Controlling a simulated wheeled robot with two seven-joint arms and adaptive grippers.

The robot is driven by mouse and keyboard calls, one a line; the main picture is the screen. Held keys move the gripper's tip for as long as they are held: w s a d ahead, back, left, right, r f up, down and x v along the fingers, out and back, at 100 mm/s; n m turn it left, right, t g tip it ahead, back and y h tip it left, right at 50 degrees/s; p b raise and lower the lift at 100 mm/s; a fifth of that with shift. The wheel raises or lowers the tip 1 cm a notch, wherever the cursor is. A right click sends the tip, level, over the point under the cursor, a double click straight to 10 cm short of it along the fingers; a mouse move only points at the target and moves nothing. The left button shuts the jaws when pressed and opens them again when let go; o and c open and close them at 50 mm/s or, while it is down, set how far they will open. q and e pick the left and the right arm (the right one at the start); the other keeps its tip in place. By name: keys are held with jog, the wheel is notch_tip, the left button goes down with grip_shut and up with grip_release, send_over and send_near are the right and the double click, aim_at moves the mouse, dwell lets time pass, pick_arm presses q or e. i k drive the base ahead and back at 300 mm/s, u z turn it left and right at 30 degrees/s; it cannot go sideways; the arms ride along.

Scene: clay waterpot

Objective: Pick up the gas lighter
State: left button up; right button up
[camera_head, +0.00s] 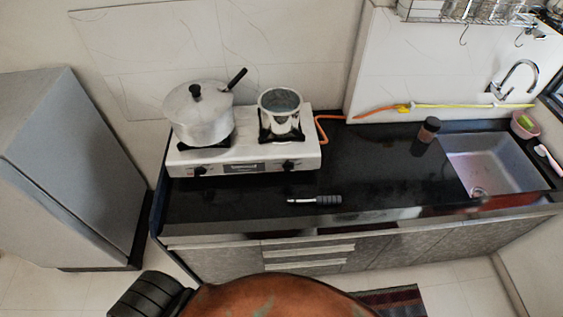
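The gas lighter (314,200) lies on the black countertop (240,205), in front of the stove and close to the counter's front edge. It has a dark ribbed handle on the right and a thin metal tip pointing left. Nothing touches it from above. I see neither of my grippers clearly in the head view. A black ribbed part shows at the bottom left, but I cannot tell what it is.
A white two-burner stove (245,156) holds a lidded pot (199,114) and a smaller metal pot (281,112). A dark jar (428,130) stands by the sink (490,162). A rounded brown surface (275,297) fills the bottom middle. The counter around the lighter is clear.

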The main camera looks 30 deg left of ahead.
aim_at(320, 199)
jog(key=u, duration=0.55)
jog(key=k, duration=1.3)
jog(key=z, duration=0.05)
jog(key=i, duration=0.45)
jog(key=z, duration=0.8)
jog(key=i, duration=0.75)
jog(key=u, duration=0.55)
jog(key=i, duration=0.6)
jog(key=u, duration=2.15)
